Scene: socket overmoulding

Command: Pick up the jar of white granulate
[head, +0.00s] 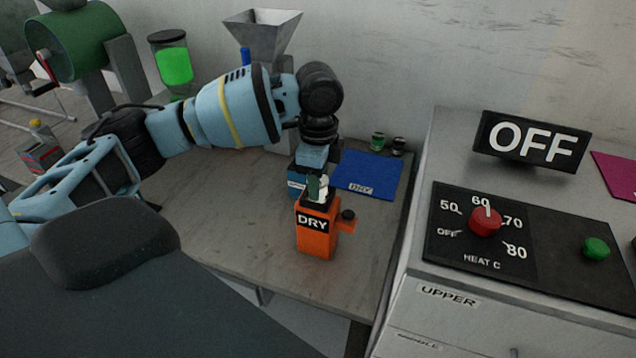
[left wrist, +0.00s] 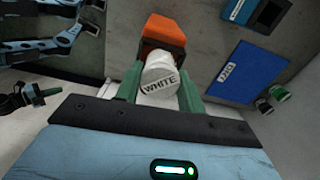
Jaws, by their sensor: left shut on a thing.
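The jar of white granulate (left wrist: 158,78) is between the two green fingers of my left gripper (left wrist: 160,92), which is shut on it. Its pale lid reads WHITE and faces the wrist camera. In the head view the jar (head: 323,192) shows partly, behind a finger of my left gripper (head: 316,187). It is over the top of the orange box marked DRY (head: 318,240). I cannot tell whether it touches the box.
A blue mat marked DRY (head: 372,178) lies behind, with a green jar (head: 377,141) and a dark jar (head: 398,146) beyond it. The heater cabinet (head: 418,275) bounds the right. The bench left of the orange box is clear.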

